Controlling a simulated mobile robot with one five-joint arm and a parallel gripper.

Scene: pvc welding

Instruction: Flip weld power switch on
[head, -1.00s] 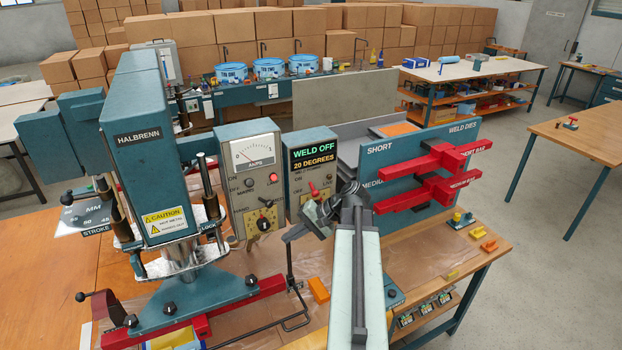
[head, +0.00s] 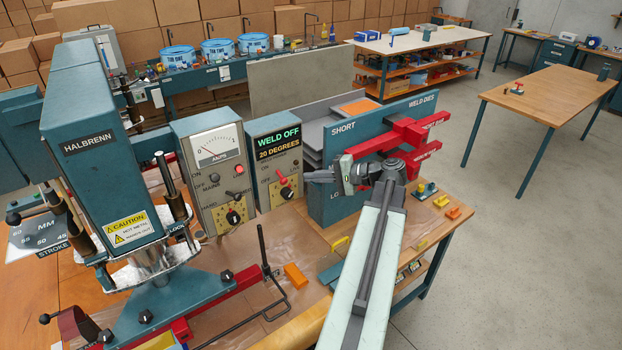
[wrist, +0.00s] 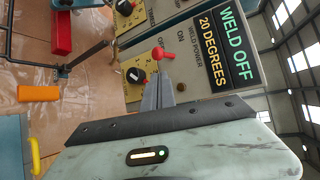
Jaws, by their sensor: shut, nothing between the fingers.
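The weld control box (head: 274,160) stands upright on the bench, with a display (head: 277,143) reading WELD OFF, 20 DEGREES. The red weld power switch (head: 282,180) sits on its front between ON and OFF marks, above a black and yellow dial (head: 287,191). In the wrist view the red switch (wrist: 164,55) shows just beyond my fingertips, and the display (wrist: 225,45) still reads WELD OFF. My gripper (wrist: 158,80) is shut and empty, pointing at the box front close to the switch; I cannot tell if it touches. In the head view my gripper (head: 310,177) is right of the switch.
The amps box (head: 212,165) with its own switches stands left of the weld box. The green welding press (head: 100,150) is further left. The WELD DIES rack (head: 345,200) with red dies stands close to the right, near my arm. An orange block (head: 296,275) lies on the bench.

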